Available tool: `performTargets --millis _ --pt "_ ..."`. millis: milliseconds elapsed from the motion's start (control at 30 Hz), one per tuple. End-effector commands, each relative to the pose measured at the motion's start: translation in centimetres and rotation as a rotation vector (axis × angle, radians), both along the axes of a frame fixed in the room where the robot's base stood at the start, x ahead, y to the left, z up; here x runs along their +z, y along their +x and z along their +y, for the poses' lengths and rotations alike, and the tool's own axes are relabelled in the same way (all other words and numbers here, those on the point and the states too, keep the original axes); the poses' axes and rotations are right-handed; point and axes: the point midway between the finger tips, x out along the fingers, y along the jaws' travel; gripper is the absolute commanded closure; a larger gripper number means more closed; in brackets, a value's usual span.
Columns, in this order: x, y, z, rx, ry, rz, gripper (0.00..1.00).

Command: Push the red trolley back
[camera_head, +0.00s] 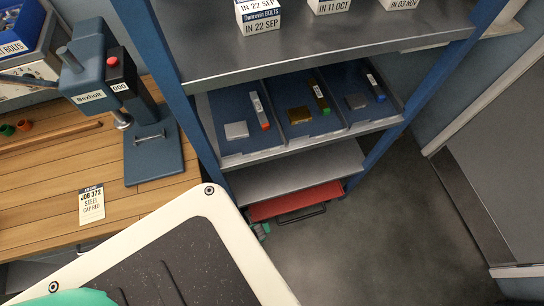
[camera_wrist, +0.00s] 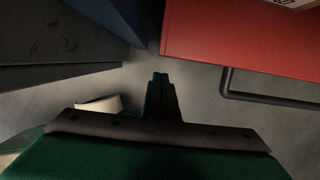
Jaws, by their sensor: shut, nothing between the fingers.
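The red trolley (camera_head: 295,200) sits low under the bottom shelf of the blue rack, partly hidden by that shelf, with its black handle (camera_head: 301,216) sticking out at the front. In the wrist view the red trolley (camera_wrist: 240,35) fills the upper right, and its dark handle (camera_wrist: 270,98) runs off the right edge. My gripper (camera_wrist: 160,80) is shut and empty, pointing at the gap left of the trolley. It looks apart from the trolley and handle.
The blue rack (camera_head: 196,120) stands over the trolley, its trays (camera_head: 291,78) holding small parts. A wooden bench (camera_head: 50,160) with a press (camera_head: 150,150) is at left. Grey floor (camera_head: 380,230) is clear in front and to the right. A dark blue surface (camera_wrist: 110,18) bounds the wrist view's upper left.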

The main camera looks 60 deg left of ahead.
Motion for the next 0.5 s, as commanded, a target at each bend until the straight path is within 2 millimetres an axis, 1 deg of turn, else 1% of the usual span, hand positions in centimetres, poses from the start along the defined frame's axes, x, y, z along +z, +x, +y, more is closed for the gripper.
performTargets --millis 133,167,233,500 --pt "0.0 -0.8 -2.6 0.007 -0.002 -0.002 1.0" --pt "0.5 -0.8 -2.3 0.008 0.001 -0.003 1.0" --pt "1.4 -0.9 -2.2 0.011 0.002 -0.003 1.0" --pt "4.8 -0.9 -3.4 0.001 0.0 -0.003 1.0"
